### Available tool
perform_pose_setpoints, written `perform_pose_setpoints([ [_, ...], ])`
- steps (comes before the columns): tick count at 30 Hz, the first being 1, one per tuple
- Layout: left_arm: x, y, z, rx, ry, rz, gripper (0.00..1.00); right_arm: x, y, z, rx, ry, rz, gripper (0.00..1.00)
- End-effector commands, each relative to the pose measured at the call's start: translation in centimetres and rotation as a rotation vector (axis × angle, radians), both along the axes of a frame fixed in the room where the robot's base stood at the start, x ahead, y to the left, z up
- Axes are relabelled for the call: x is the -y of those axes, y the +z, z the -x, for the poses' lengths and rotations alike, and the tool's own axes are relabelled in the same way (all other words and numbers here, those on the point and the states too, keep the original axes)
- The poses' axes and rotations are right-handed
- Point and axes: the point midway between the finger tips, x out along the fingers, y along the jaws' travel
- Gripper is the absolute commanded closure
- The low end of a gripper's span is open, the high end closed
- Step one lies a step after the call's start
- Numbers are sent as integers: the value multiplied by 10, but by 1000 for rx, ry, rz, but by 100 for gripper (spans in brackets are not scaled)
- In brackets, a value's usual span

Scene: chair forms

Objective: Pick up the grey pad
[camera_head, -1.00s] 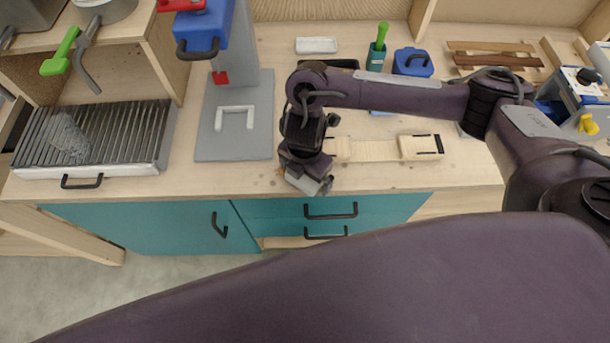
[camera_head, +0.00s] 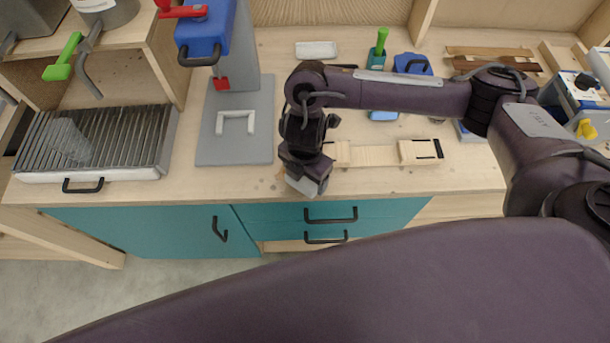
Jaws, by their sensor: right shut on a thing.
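My right gripper (camera_head: 304,181) points down over the front edge of the wooden workbench (camera_head: 400,180), left of the pale wooden chair part. It is shut on a small light grey block, the grey pad (camera_head: 301,186), which shows at its tip. The wrist and fingers hide most of the pad, and I cannot tell whether it touches the bench. My left gripper is not in view.
A grey press base (camera_head: 205,150) with a white U-shaped piece (camera_head: 235,122) stands left of the gripper. A pale wooden part (camera_head: 375,155) lies close on the right. A ridged metal grill (camera_head: 100,140) is at far left. Teal drawers (camera_head: 290,217) are below.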

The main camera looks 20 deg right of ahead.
Motion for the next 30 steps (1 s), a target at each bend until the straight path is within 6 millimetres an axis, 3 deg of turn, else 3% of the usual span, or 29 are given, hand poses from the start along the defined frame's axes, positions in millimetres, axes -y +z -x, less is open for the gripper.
perform_pose_setpoints([
  [10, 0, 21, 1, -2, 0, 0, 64, 1, 79, -3, 10, 3, 3, 49],
  [18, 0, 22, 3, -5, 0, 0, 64, 0, 142, -2, 7, 2, 1, 49],
  [24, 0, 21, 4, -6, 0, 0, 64, 0, 172, -1, 3, 0, 1, 49],
  [30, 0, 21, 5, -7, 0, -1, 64, 0, 185, 0, 1, 0, 1, 49],
])
